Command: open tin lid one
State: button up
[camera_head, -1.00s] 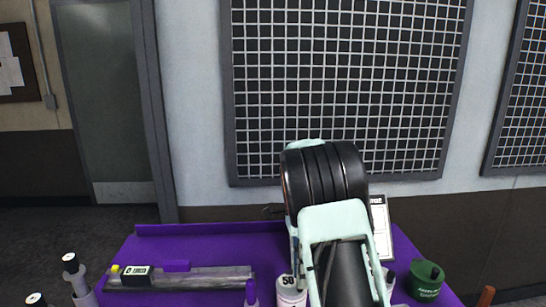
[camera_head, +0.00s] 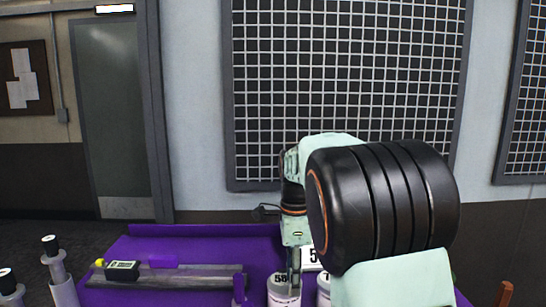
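A white tin (camera_head: 283,295) with dark lettering stands on the purple table at the bottom centre. Part of a second white tin (camera_head: 323,284) shows to its right, mostly behind my arm. My gripper (camera_head: 293,283) points down over the first tin, with its narrow dark fingers at or just above the tin's top. I cannot tell whether they touch the lid. The fingers look close together, but their gap and anything between them are too small to make out. My large black and pale green arm links hide the table to the right.
A grey rail with a black labelled box (camera_head: 122,271) lies on the purple table (camera_head: 200,235) at the left. A white number card (camera_head: 311,259) is behind the tins. An orange-brown piece (camera_head: 505,293) shows at the far right.

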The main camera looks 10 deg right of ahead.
jog(key=w+a+r+n+t+y+p, duration=0.1)
jog(key=w+r+n+t, duration=0.2)
jog(key=r, duration=0.8)
jog(key=w+a+r+n+t+y+p, duration=0.1)
jog(key=w+r+n+t, duration=0.3)
jog(key=r, duration=0.7)
jog(key=w+a+r+n+t+y+p, duration=0.1)
jog(key=w+r+n, duration=0.4)
jog(key=r, duration=0.6)
jog(key=shift+w+a+r+t+p, duration=0.35)
jog(key=shift+a+t+p, duration=0.55)
jog(key=shift+t, duration=0.5)
jog(key=shift+d, duration=0.2)
